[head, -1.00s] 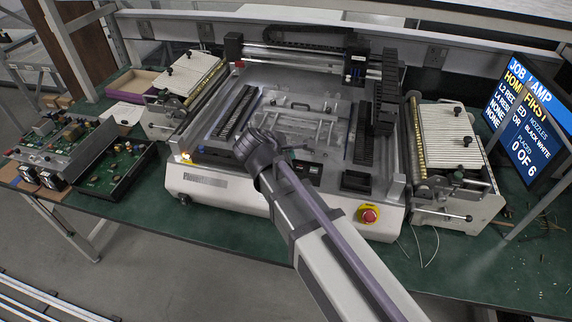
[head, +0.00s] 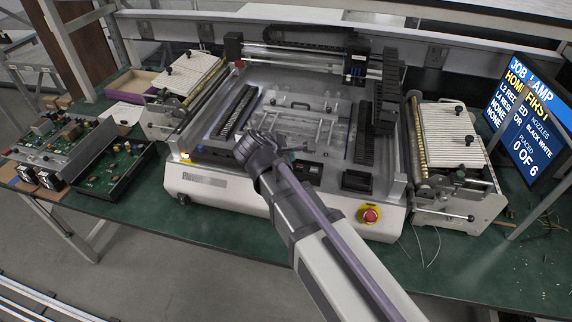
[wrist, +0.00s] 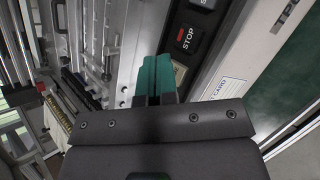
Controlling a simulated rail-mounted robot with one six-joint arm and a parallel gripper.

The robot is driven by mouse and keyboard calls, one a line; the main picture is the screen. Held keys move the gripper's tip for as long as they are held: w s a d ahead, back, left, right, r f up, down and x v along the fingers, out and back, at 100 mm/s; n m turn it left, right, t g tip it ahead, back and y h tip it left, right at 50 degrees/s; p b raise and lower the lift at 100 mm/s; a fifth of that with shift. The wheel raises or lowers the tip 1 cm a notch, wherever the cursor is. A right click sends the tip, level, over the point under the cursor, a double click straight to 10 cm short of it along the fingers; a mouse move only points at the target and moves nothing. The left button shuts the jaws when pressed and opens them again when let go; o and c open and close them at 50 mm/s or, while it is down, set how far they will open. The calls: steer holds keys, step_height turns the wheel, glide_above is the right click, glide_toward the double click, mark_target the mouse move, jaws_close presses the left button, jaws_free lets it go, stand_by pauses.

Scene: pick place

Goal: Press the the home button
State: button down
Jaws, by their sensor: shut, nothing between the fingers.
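The pick-and-place machine (head: 225,188) stands on the green bench. In the wrist view, my gripper (wrist: 154,72) has its teal fingers pressed together with nothing between them, over the machine's front edge. A black button marked STOP with a red bar (wrist: 186,37) lies just right of the fingertips. Part of another black button (wrist: 204,3) shows at the top edge. I see no button marked home; the area under the gripper is hidden. In the head view, my gripper (head: 288,151) is over the machine's front left, left of a dark button panel (head: 308,172).
A red emergency stop (head: 370,215) sits on the machine's front. The screen (head: 530,118) reads HOME FIRST and 0 OF 6. Feeders (head: 455,135) flank the machine; circuit boards (head: 125,165) lie left.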

steer(key=shift+f, duration=0.3)
steer(key=shift+r, duration=0.1)
stand_by(0.3)
steer(key=shift+r+p, duration=0.65)
steer(key=shift+r, duration=0.1)
step_height(320, 180, up, 5)
steer(key=p, duration=0.5)
